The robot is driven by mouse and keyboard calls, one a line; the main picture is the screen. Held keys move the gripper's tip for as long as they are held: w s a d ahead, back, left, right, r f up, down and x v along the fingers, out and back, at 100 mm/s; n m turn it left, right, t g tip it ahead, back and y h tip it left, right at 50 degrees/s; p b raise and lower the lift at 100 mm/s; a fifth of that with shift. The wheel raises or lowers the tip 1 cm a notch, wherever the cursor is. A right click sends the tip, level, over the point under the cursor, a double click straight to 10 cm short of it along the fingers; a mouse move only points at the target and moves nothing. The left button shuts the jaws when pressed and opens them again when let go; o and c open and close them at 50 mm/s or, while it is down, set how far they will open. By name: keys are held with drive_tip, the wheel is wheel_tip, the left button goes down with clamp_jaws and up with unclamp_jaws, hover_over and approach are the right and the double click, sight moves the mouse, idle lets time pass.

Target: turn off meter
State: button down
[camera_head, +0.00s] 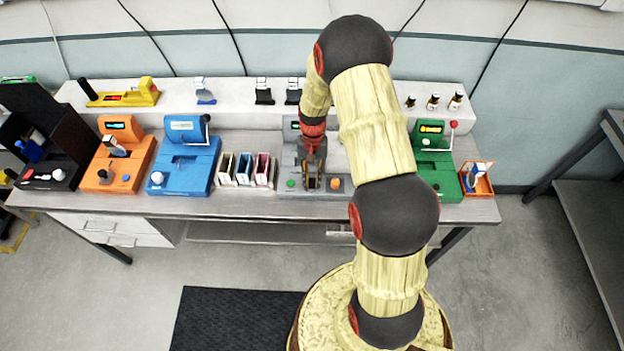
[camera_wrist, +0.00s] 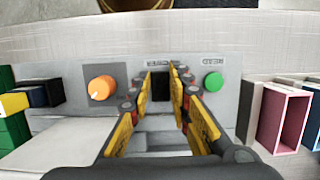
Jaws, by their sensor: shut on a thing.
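The meter is a grey device (camera_head: 289,158) with a small display at the middle of the bench, partly hidden by my arm. Its front panel shows in the wrist view (camera_wrist: 232,105), with an orange knob (camera_wrist: 100,88) at left and a green button (camera_wrist: 213,83) marked READ at right. My gripper (camera_wrist: 162,82) is low over the front panel, between knob and button, touching neither. Its fingers are shut on a small dark block (camera_wrist: 160,88). What this block is, and whether it sits in the meter, I cannot tell. In the head view my gripper (camera_head: 312,181) hides that spot.
Upright coloured holders (camera_head: 245,170) stand left of the meter. A blue device (camera_head: 185,160) and an orange device (camera_head: 119,160) stand farther left. A green device (camera_head: 434,160) and an orange bin (camera_head: 478,180) are at right. Small modules (camera_head: 264,92) line the back shelf.

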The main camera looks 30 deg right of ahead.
sight(312, 178)
idle(0.3)
drive_tip(key=c, duration=1.7)
unclamp_jaws()
drive_tip(key=shift+o, duration=0.3)
drive_tip(key=shift+r, duration=0.1)
drive_tip(key=v, duration=1.1)
drive_tip(key=shift+w+r, duration=0.15)
drive_tip(key=shift+r, duration=0.2)
drive_tip(key=shift+d, duration=0.15)
